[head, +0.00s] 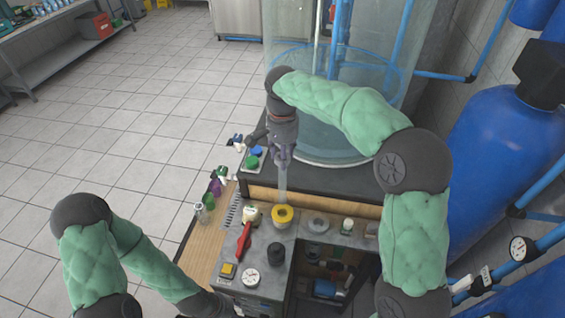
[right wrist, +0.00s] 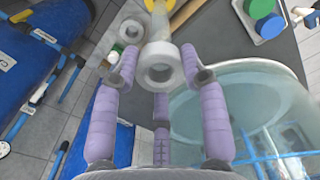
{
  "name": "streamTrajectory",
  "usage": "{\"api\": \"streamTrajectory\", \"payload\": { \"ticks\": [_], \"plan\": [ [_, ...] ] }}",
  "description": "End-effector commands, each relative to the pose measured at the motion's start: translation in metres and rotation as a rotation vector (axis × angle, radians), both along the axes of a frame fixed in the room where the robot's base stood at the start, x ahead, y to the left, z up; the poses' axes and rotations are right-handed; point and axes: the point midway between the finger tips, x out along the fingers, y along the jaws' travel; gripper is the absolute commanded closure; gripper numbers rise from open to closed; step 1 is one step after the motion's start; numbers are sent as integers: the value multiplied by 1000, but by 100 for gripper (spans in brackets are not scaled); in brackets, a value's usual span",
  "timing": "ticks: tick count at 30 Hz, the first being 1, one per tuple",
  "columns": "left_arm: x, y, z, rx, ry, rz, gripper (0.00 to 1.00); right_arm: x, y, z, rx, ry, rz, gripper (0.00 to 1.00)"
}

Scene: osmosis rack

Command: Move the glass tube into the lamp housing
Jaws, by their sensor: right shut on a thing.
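My right gripper (head: 283,152) is shut on the clear glass tube (head: 282,183), which hangs about upright below it. In the right wrist view the purple fingers of the right gripper (right wrist: 160,80) surround the tube's pale ring-shaped near end (right wrist: 160,73). The tube's lower end is at or just above a yellow-rimmed round opening (head: 283,214) on the grey unit, apparently the lamp housing; I cannot tell whether it has entered. The yellow rim shows partly at the right wrist view's top edge (right wrist: 155,4). My left arm reaches in at bottom left; its gripper's fingers are not visible.
A red-handled valve (head: 244,241), a black knob (head: 276,254) and a gauge (head: 250,278) sit on the grey unit near the opening. A grey ring (head: 318,226) lies to its right. A clear water tank (head: 335,140) stands behind, and a blue vessel (head: 505,150) at right.

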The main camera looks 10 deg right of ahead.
Motion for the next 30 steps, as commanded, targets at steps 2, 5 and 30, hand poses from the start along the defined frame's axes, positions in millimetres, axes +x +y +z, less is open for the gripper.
{"api": "streamTrajectory", "payload": {
  "ticks": [2, 5, 30],
  "plan": [
    [0, 0, 0, 0, 0, 0, 60, 0, 0, 5, 1, -2, 0, 75],
    [0, 0, 0, 0, 0, 0, 60, 0, 0, 8, 1, -1, -1, 75],
    [0, 0, 56, 0, 0, 0, 60, -25, -90, -18, -2, 4, -9, 75]
  ]
}}
